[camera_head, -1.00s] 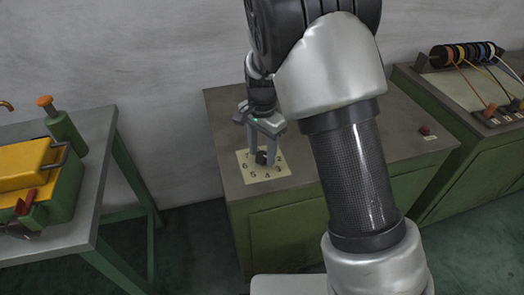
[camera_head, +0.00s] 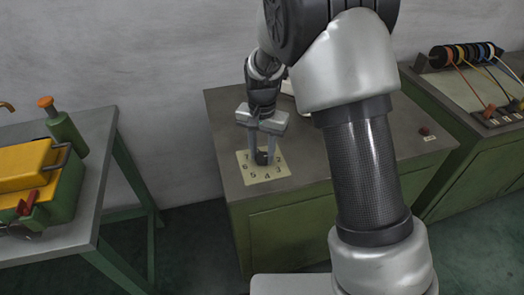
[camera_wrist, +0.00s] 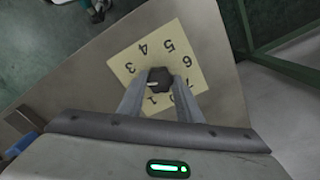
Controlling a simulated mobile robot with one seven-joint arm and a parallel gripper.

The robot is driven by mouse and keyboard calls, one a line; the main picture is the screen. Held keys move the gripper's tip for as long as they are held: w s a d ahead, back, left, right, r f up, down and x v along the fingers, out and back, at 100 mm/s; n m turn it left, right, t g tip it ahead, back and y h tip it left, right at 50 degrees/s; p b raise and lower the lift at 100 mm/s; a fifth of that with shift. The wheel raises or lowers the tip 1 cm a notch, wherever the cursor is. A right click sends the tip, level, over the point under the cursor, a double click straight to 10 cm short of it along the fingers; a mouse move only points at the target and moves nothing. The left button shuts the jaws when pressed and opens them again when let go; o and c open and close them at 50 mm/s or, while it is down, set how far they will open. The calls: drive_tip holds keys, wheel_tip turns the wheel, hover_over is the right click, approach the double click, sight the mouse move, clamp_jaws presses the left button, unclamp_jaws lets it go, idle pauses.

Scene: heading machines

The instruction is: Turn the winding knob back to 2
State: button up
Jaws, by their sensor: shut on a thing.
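The winding knob (camera_head: 262,158) is small and dark. It stands on a cream dial plate (camera_head: 282,172) with digits, on top of a green cabinet with a grey top. In the wrist view the knob (camera_wrist: 160,79) has a pale pointer mark on its left side. The mark points left, toward the left finger, between the visible 3 and 1; the finger hides the plate there. My gripper (camera_head: 262,150) points down from above, its fingers shut on the knob's two sides. The gripper (camera_wrist: 160,84) also shows in the wrist view.
A neighbouring panel with coloured cables (camera_head: 480,75) stands farther right. At left is a table (camera_head: 85,215) with a yellow and green machine (camera_head: 45,185). A floor gap separates it from the cabinet.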

sight(262, 156)
drive_tip(key=shift+r+n, duration=0.1)
drive_tip(key=shift+n, duration=2.1)
drive_tip(key=o, duration=1)
drive_tip(key=shift+o, duration=0.2)
wheel_tip(262, 156, up, 17)
drive_tip(key=p, duration=0.2)
drive_tip(key=shift+r, duration=0.2)
